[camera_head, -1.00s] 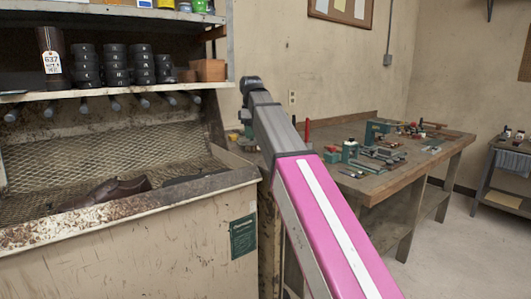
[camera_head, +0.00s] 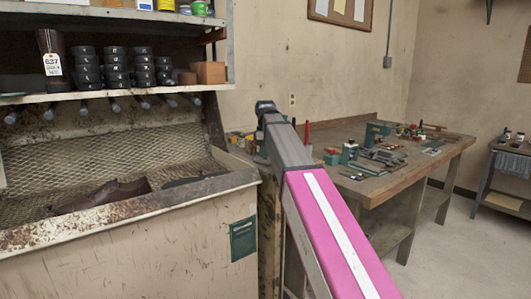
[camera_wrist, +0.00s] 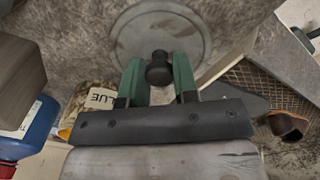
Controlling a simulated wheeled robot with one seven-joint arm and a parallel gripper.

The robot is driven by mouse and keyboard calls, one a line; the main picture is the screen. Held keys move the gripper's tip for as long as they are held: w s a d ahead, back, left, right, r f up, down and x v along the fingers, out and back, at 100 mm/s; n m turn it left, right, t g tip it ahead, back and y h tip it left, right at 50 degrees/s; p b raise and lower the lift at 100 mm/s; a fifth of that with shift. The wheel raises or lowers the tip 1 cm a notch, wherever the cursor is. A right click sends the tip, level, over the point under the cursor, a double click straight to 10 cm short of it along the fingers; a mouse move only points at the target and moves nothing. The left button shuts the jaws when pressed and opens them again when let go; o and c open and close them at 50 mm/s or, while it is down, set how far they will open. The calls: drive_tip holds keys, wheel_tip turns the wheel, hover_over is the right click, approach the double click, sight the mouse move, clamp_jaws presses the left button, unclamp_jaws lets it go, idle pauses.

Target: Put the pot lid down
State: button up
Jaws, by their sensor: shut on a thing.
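The pot lid (camera_wrist: 160,27) is a grey round disc with a black knob, seen in the wrist view at the top middle. My gripper (camera_wrist: 158,76) has two green fingers, one on each side of the knob, and is shut on it. The lid lies beyond the fingers, over a mottled grey-brown surface (camera_wrist: 75,45). I cannot tell whether the lid touches that surface. In the head view my gripper and the lid are hidden; only my pink and grey arm shows.
In the wrist view, a blue container (camera_wrist: 35,125) and a can marked GLUE (camera_wrist: 100,98) are at left, a brown shoe (camera_wrist: 286,126) at right by wire mesh. The head view shows a dirty cabinet (camera_head: 130,240), a stocked shelf (camera_head: 130,92) and a tool-strewn workbench (camera_head: 400,178).

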drive_tip(key=shift+f, duration=0.1)
drive_tip(key=o, duration=0.9)
wheel_tip(320, 180, up, 12)
drive_tip(key=shift+r, duration=0.2)
drive_tip(key=shift+s, duration=0.15)
